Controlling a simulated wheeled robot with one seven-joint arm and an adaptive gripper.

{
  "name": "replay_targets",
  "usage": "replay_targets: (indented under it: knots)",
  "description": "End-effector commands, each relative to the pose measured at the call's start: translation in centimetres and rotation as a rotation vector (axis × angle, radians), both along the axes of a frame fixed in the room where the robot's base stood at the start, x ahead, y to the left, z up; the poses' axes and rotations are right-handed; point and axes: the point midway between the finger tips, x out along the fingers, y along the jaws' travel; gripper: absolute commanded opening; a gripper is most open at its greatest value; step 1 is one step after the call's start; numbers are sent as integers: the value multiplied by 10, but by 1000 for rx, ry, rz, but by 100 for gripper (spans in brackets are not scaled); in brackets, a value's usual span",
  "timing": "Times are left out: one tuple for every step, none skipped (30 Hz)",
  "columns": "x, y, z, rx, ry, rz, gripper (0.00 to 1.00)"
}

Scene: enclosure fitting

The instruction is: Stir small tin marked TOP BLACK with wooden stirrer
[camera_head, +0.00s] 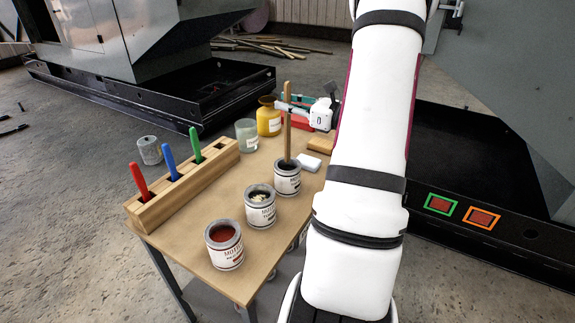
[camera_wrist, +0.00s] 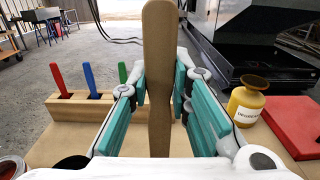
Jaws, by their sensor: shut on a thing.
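A small tin with dark contents (camera_head: 287,182) stands upright at the far end of a row of three tins on the bench. Its label is too small to read fully. The wooden stirrer (camera_head: 288,125) stands nearly upright, its lower end inside this tin; the tip is hidden. My gripper (camera_head: 285,107) is shut on the upper part of the stirrer, above the tin. In the wrist view the stirrer (camera_wrist: 158,60) stands between my teal-padded fingers (camera_wrist: 159,88). The other tins hold red paint (camera_head: 225,255) and something pale and dark (camera_head: 261,213).
A wooden rack (camera_head: 190,187) with red, blue and green handled tools lines the bench's left edge. A glass jar (camera_head: 246,136), a yellow bottle (camera_head: 268,122) and a red case (camera_wrist: 297,122) stand beyond the tin. A white block (camera_head: 310,162) lies close right of it.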

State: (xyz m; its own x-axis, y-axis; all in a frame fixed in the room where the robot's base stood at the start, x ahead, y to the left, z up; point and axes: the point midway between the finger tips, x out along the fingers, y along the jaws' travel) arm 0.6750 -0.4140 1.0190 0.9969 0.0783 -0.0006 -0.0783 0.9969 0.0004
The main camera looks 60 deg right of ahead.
Motion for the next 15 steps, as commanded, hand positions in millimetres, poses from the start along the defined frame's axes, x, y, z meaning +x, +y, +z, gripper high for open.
replay_targets:
  knots:
    - [0,0,3,-1,0,0,0]
    - [0,0,5,-1,-1,1,0]
    - [0,0,7,-1,-1,1,0]
    - [0,0,10,-1,-1,1,0]
    - [-1,0,13,-2,-1,1,0]
    - [-1,0,17,-2,-1,1,0]
    - [-1,0,20,-1,-1,1,0]
    - [-1,0,22,-2,-1,1,0]
    - [-1,0,26,-2,-1,1,0]
    - [-1,0,29,-2,-1,1,0]
    - [-1,0,31,-2,-1,1,0]
    - [-1,0,35,-2,0,1,0]
    - [-1,0,37,-2,0,1,0]
    - [-1,0,40,-2,0,1,0]
    - [-1,0,44,-2,0,0,0]
